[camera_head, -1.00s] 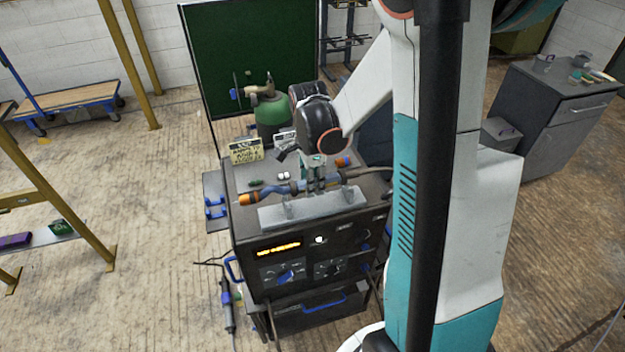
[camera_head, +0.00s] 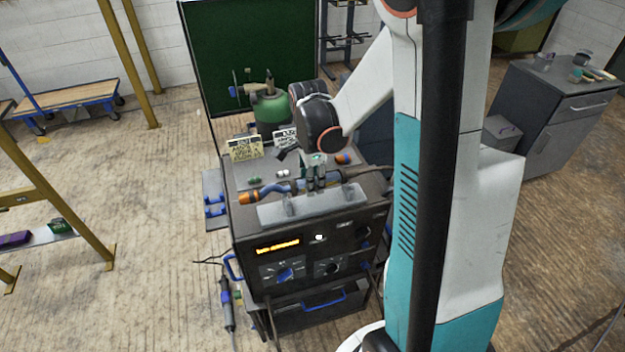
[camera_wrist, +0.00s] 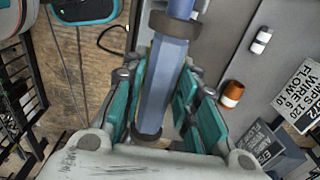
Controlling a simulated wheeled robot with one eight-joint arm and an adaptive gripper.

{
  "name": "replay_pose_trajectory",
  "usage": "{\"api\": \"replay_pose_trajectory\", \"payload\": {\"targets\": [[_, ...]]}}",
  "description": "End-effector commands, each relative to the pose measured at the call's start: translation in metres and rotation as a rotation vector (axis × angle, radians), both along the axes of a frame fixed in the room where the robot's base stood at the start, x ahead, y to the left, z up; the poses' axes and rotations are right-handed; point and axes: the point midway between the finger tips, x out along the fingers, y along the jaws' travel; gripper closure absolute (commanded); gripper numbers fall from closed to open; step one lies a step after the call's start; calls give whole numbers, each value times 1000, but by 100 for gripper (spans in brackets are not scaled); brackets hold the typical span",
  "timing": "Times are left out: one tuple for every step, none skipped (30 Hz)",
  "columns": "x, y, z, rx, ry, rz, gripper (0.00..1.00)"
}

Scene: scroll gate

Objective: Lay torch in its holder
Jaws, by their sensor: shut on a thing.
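The torch (camera_head: 273,190) has a blue body, dark rings and an orange end at the left. It lies level, left to right, just above and behind the holder. My gripper (camera_head: 317,183) is shut around its middle from above. In the wrist view the blue shaft (camera_wrist: 165,82) runs between the teal fingers (camera_wrist: 158,105). The holder (camera_head: 313,208) is a pale grey plate with two upright prongs at the front edge of the dark machine top. The torch appears apart from the prongs, but the exact gap cannot be told.
The dark machine (camera_head: 312,250) has a lit orange display. On its top behind the torch are a yellow sign (camera_head: 243,149), small white pieces (camera_head: 283,173) and an orange cylinder (camera_head: 343,158); this cylinder also shows in the wrist view (camera_wrist: 231,94). A green tank (camera_head: 271,108) stands behind.

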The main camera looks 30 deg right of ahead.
Motion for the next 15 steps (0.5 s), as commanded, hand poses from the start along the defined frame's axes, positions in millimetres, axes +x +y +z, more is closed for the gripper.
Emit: {"api": "replay_pose_trajectory", "payload": {"targets": [[0, 0, -3, 0, 0, 0, 100], [0, 0, -4, 0, 0, 0, 100], [0, 0, -6, 0, 0, 0, 100], [0, 0, -7, 0, 0, 0, 100], [0, 0, -8, 0, 0, 0, 100], [0, 0, -9, 0, 0, 0, 100], [0, 0, -10, 0, 0, 0, 100], [0, 0, -11, 0, 0, 0, 100], [0, 0, -12, 0, 0, 0, 100], [0, 0, -13, 0, 0, 0, 100], [0, 0, -15, 0, 0, 0, 100], [0, 0, -16, 0, 0, 0, 100], [0, 0, -17, 0, 0, 0, 100], [0, 0, -18, 0, 0, 0, 100], [0, 0, -18, 0, 0, 0, 100]]}}
